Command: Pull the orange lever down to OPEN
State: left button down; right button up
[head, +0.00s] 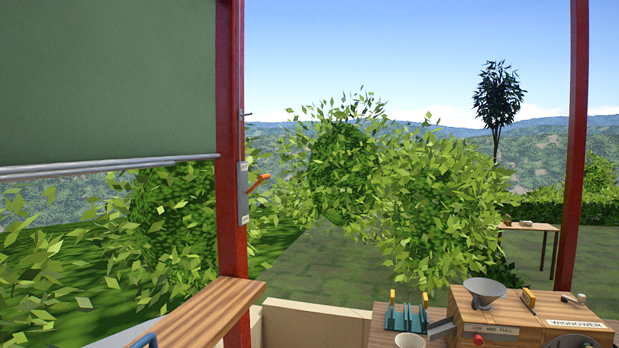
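The orange lever (260,182) sticks out to the right and slightly upward from a grey plate (243,193) on the red post left of centre. The plate has a small label near its top, too small to read here. A green panel or blind (105,80) hangs to the left of the post, with a grey bar (110,168) along its bottom edge. Neither of my grippers shows in the head view, and nothing touches the lever.
A wooden shelf (195,318) lies below the post. At the bottom right stands a wooden winnower (535,320) with a metal funnel (485,290), beside a teal rack (405,318) and a white cup (409,341). Another red post (577,130) is at right. The space around the lever is clear.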

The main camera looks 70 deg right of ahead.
aim_at(261, 177)
jog(key=z, duration=1.95)
jog(key=i+l, duration=0.55)
jog(key=i, duration=0.15)
jog(key=j+u, duration=0.05)
